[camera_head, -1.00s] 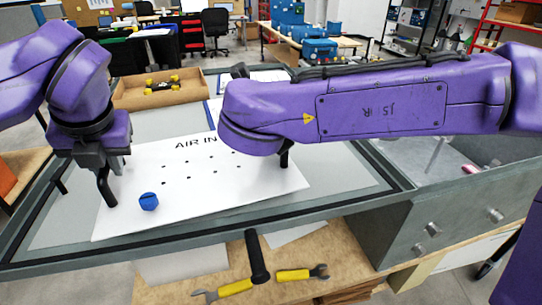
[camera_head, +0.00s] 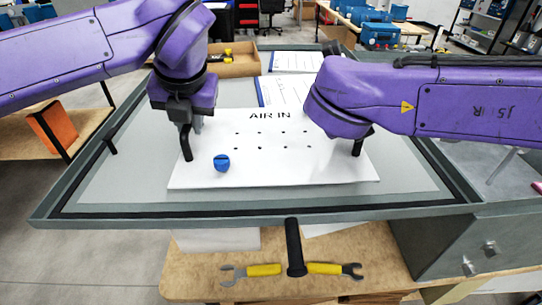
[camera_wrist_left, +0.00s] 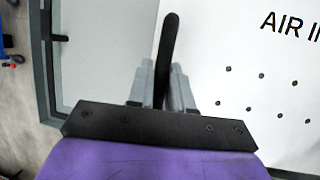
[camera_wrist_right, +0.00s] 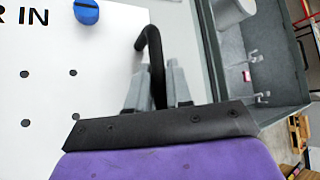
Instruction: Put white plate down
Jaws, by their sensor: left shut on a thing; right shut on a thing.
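The white plate (camera_head: 270,170) with "AIR IN" lettering, several small holes and a blue knob (camera_head: 221,163) is over the grey table top. I cannot tell whether it touches the surface. My left gripper (camera_head: 187,128) is shut on the black handle at the plate's left end; that handle (camera_wrist_left: 168,50) stands between the fingers in the left wrist view. My right gripper (camera_wrist_right: 157,90) is shut on the black handle (camera_wrist_right: 152,45) at the plate's right end. In the head view my right forearm hides most of the right gripper, and only the handle's lower end (camera_head: 358,146) shows.
The framed grey table (camera_head: 110,185) has bare surface left and right of the plate. Behind lie printed sheets (camera_head: 285,91) and a cardboard tray (camera_head: 235,62).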

